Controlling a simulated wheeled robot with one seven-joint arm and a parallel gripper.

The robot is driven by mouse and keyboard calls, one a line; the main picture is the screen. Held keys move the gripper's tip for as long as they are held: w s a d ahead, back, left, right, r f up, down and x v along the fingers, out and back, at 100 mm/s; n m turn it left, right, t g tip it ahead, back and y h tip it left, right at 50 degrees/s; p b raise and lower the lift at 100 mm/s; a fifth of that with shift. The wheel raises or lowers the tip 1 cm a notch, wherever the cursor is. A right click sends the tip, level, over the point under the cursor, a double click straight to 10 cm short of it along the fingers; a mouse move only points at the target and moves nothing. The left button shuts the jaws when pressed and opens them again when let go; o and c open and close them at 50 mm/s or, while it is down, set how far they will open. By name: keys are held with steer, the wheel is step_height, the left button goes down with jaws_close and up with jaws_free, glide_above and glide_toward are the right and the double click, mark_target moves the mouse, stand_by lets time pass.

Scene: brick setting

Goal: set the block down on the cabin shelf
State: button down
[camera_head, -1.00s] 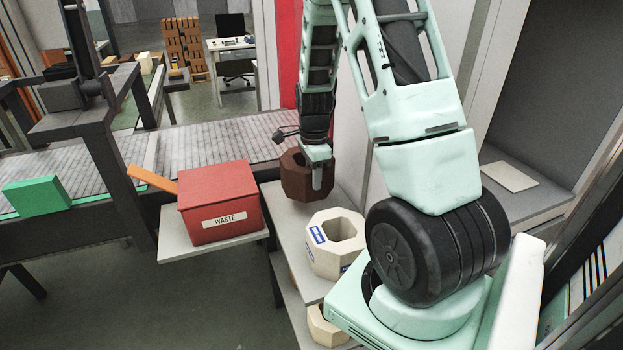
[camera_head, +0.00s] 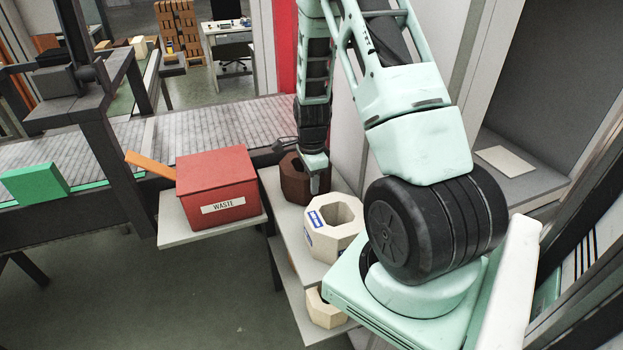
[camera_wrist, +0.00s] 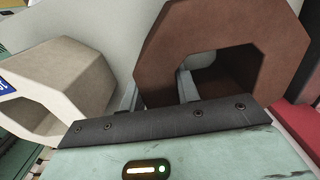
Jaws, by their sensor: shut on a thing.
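A brown hollow eight-sided block (camera_head: 291,180) is in my gripper (camera_head: 314,180), low over the back of the pale upper shelf (camera_head: 287,228); I cannot tell whether it touches the shelf. In the wrist view the brown block (camera_wrist: 215,28) fills the upper right, its wall pinched between the fingers of my gripper (camera_wrist: 157,93). A similar cream block (camera_head: 322,241) with blue labels stands on the same shelf, nearer the camera. It also shows in the wrist view (camera_wrist: 75,75), at the left. A grey ledge (camera_head: 520,185) in a recess at the right holds a flat cream plate.
A red waste box (camera_head: 217,180) stands on a pale side shelf (camera_head: 187,232) left of the blocks. Another cream block (camera_head: 325,310) sits on a lower shelf. A conveyor (camera_head: 215,125) with a green block (camera_head: 35,182) is at the left. My arm hides part of the upper shelf.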

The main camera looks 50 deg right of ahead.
steer(key=shift+f, duration=0.1)
steer(key=c, duration=1)
jaws_free()
step_height(320, 180, up, 12)
steer(key=shift+r+b, duration=0.15)
steer(key=shift+b, duration=0.3)
steer(key=a+r+n+y, duration=0.1)
steer(key=a+r+n, duration=0.1)
steer(key=a+n, duration=0.8)
steer(key=a+r+n, duration=0.3)
steer(key=a+n, duration=0.1)
steer(key=a, duration=1.1)
steer(key=s+a+n, duration=0.5)
steer(key=n, duration=0.1)
steer(key=s+a+r+n, duration=0.1)
steer(key=s+a+n, duration=0.4)
steer(key=s+n, duration=0.1)
steer(key=s+a+n, duration=0.5)
steer(key=s+n, duration=0.1)
steer(key=shift+s+a+r, duration=0.1)
steer(key=shift+a+r, duration=0.2)
steer(key=shift+r, duration=0.1)
